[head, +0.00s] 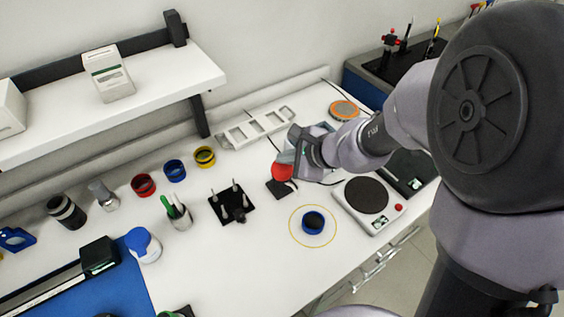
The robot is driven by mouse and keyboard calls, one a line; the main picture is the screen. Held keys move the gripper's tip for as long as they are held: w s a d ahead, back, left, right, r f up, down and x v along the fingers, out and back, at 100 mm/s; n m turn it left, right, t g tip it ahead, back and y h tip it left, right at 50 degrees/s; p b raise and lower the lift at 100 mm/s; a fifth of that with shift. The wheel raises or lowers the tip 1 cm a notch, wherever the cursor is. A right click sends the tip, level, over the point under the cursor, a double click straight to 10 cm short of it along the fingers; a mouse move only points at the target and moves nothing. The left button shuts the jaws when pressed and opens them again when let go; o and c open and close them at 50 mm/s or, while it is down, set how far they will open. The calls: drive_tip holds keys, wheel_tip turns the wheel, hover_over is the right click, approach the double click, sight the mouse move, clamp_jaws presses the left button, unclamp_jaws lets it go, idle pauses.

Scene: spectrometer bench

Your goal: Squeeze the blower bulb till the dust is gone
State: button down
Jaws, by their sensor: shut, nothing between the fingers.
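My gripper (284,156) is in the middle right of the head view, above the bench, pointing down and left. It is shut, with nothing seen between its fingers. A rounded red thing (282,173), which may be the blower bulb, shows just below it beside a small black block (282,189). The gripper partly hides the red thing, and I cannot tell whether they touch. A blue ring with a dark inside (313,222) stands within a thin yellow circle (292,231) on the bench top. Dust on it is too small to make out.
A scale with a dark round plate (366,195) stands right of the yellow circle. A black pegged stand (232,205), a pen cup (177,214) and red, blue and yellow rings (175,171) are to the left. A white slotted rack (257,129) lies behind. The bench front is mostly clear.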

sight(285, 166)
drive_tip(key=shift+f+b, duration=0.4)
drive_tip(key=shift+f, duration=0.05)
drive_tip(key=shift+r, duration=0.1)
idle(0.4)
drive_tip(key=shift+r+p, duration=1.1)
drive_tip(key=shift+r, duration=0.15)
drive_tip(key=shift+r, duration=0.1)
wheel_tip(285, 166, up, 5)
drive_tip(key=p, duration=0.4)
